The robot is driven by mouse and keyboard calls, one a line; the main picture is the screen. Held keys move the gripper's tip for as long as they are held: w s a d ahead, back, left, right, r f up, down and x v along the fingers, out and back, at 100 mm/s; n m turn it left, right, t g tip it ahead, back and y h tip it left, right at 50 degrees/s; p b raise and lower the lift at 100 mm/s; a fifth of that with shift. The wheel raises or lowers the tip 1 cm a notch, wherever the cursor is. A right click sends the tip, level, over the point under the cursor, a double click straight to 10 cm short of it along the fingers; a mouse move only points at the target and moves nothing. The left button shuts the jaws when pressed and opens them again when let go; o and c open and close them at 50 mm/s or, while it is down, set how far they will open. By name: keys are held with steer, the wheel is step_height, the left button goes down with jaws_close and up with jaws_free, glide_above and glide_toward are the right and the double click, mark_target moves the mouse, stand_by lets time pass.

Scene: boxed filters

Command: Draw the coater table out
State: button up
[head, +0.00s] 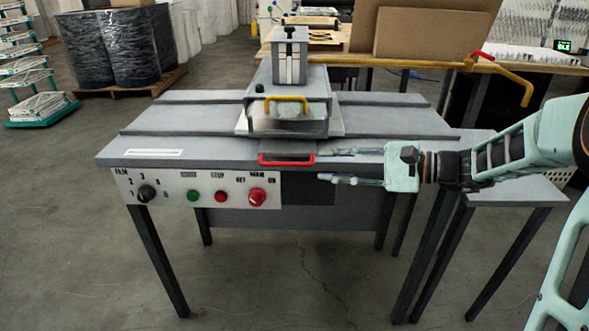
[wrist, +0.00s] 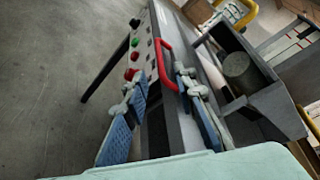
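The coater is a grey metal bench (head: 200,125) with a coating head (head: 290,85) on top. The drawable table shows a red pull handle (head: 287,159) at the bench's front edge. My gripper (head: 322,166) is open and empty, its two long fingers pointing left, with the tips just right of the handle's right end. In the wrist view the red handle (wrist: 167,66) appears ahead, between the fingertips of my gripper (wrist: 161,88). I cannot tell whether a finger touches it. The table's surface is mostly hidden under the coating head.
A control panel (head: 200,191) with a black knob, green button and red buttons is left of the handle. A yellow lever (head: 400,64) reaches right from the coating head. A grey side table (head: 515,192) stands at right. The floor in front is clear.

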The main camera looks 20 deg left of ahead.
mark_target(294, 164)
steer(key=b+x, duration=0.2)
steer(key=x, duration=0.8)
steer(key=shift+a+f, duration=0.1)
steer(key=shift+a, duration=0.2)
jaws_close()
